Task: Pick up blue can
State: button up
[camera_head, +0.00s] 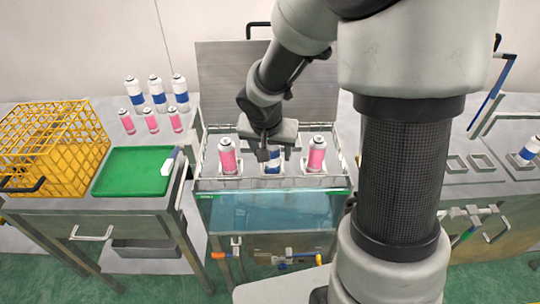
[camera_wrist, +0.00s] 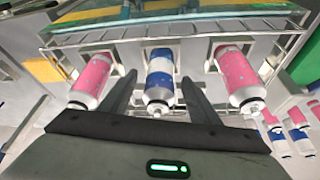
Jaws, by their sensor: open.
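A blue-and-white can (camera_wrist: 160,78) stands in the middle of a wire rack, between two pink-and-white cans. In the head view the same blue can (camera_head: 272,168) is mostly hidden behind my gripper. My gripper (camera_wrist: 160,85) is open, with one finger on each side of the blue can; I cannot tell whether they touch it. In the head view my gripper (camera_head: 270,150) is above and around the middle can's place.
Pink cans (camera_head: 228,157) and (camera_head: 316,155) stand close on either side in the rack (camera_head: 205,165). The rack sits over a water tank (camera_head: 270,215). Left are a green tray (camera_head: 135,172), a yellow crate (camera_head: 50,150) and several blue and pink cans. Another blue can (camera_head: 529,151) is far right.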

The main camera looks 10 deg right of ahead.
jog(key=x, duration=0.2)
jog(key=shift+w+f, duration=0.1)
jog(key=shift+f, duration=0.15)
jog(key=c, duration=1.2)
